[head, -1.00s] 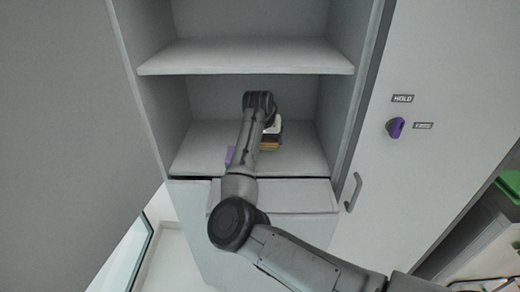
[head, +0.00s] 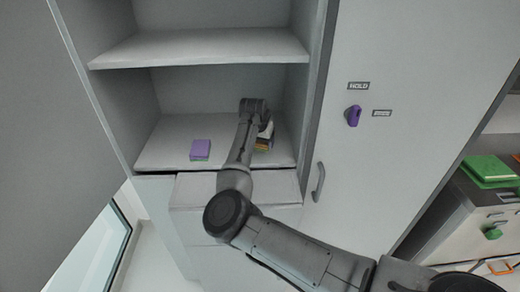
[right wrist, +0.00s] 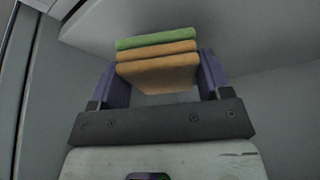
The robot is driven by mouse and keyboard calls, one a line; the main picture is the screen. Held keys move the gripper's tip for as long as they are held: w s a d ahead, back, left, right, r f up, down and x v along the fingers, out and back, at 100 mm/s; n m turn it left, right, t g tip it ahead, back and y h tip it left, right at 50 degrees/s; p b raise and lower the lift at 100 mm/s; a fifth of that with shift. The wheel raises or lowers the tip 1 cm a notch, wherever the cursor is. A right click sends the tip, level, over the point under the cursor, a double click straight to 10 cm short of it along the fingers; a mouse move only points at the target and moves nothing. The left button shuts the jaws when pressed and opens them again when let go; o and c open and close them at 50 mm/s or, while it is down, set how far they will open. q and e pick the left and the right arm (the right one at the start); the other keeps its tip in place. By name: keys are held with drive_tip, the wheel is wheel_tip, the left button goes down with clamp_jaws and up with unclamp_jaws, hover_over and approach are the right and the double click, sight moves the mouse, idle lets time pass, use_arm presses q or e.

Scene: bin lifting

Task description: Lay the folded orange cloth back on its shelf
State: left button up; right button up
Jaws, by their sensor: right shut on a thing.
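The folded orange cloth (right wrist: 158,72) sits between the two purple fingers of my right gripper (right wrist: 155,62) in the right wrist view. It shows as orange layers with a green layer along the upper edge; I cannot tell if the green is a separate cloth. In the head view my right gripper (head: 265,134) is inside the lower shelf bay, near its right side, mostly hidden by my arm. A small part of the cloth (head: 263,146) shows there, low over the shelf (head: 165,147). I cannot tell if it touches. My left gripper is not in view.
A purple folded stack with a green lower edge (head: 200,149) lies on the shelf left of my arm. An upper shelf (head: 200,48) roofs the bay. A closed door with a handle (head: 319,182) is at right. Green items (head: 490,168) lie on a far-right unit.

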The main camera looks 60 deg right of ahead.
sight(261, 149)
wheel_tip(261, 149, down, 4)
idle(0.4)
drive_tip(key=o, duration=0.9)
drive_tip(key=p+v, duration=0.1)
drive_tip(key=v, duration=1.1)
